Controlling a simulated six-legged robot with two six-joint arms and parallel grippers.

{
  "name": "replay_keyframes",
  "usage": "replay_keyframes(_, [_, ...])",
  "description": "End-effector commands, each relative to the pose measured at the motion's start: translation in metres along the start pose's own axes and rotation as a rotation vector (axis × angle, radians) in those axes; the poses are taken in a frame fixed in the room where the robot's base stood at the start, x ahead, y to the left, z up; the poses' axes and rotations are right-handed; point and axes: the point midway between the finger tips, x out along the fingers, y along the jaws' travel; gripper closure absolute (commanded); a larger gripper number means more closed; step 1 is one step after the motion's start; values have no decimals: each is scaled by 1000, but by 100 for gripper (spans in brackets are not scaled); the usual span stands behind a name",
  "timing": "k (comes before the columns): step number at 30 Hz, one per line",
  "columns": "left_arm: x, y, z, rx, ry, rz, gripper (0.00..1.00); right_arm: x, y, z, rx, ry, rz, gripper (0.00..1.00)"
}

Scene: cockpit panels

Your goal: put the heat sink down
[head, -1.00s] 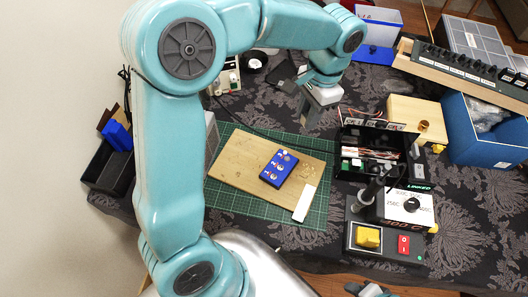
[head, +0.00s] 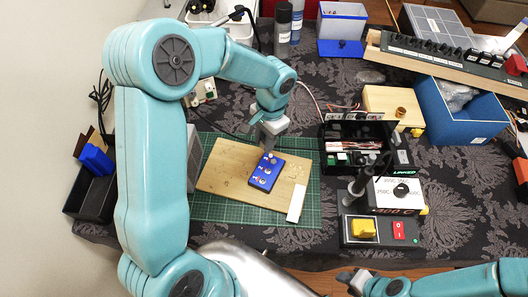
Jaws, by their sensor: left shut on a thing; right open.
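My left gripper (head: 268,146) points down at the far edge of a blue box with round knobs (head: 265,172), which lies on a wooden board (head: 225,172). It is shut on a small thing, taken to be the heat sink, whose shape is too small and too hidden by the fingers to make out. I cannot tell whether it touches the box or board. My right gripper (head: 350,281) is open and empty at the bottom, in front of the table's near edge.
The board lies on a green cutting mat (head: 235,208) with a white strip (head: 297,203) at its right. A soldering station (head: 395,200), a black open box (head: 352,150) and a blue bin (head: 460,120) stand to the right. The board's left part is clear.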

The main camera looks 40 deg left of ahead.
Motion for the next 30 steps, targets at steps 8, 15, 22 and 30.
replay_keyframes(8, [34,-2,-3,-2,-2,2,100,-1,0,0,0,0,0,57])
replay_keyframes(15, [67,-3,-8,-2,0,1,100,-2,-1,0,0,0,0,57])
replay_keyframes(22, [68,-3,-8,-2,1,1,100,-2,-1,0,0,0,0,57])
replay_keyframes(30, [72,-3,-9,-1,1,1,48,1,0,0,0,0,0,57])
